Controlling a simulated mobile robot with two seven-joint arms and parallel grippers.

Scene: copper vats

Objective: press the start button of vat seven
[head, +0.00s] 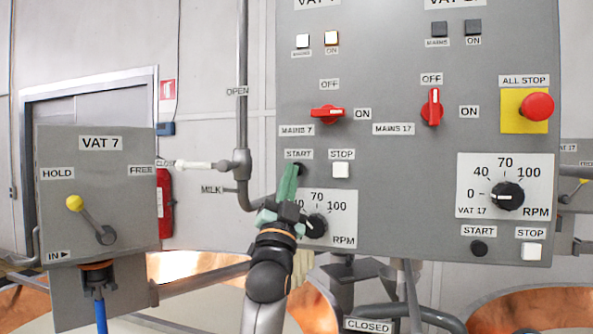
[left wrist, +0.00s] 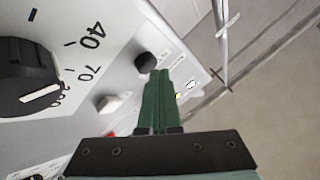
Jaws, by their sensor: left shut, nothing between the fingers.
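The black START button (head: 301,167) of vat seven sits on the grey control panel, under its START label and partly hidden by my left gripper. In the left wrist view the round black button (left wrist: 146,62) shows just beyond and left of the fingertips. My left gripper (head: 290,168) has green fingers, shut and empty, pointing up at the button. It also shows in the left wrist view (left wrist: 160,74). I cannot tell whether the tips touch the button. The white STOP button (head: 341,170) is to its right. My right gripper is not in view.
The vat seven speed knob (head: 316,225) is close beside my gripper. The red MAINS 7 switch (head: 327,114) points to ON. Vat 17 controls and a red ALL STOP button (head: 537,106) are at right. A VAT 7 lever box (head: 97,190) stands left.

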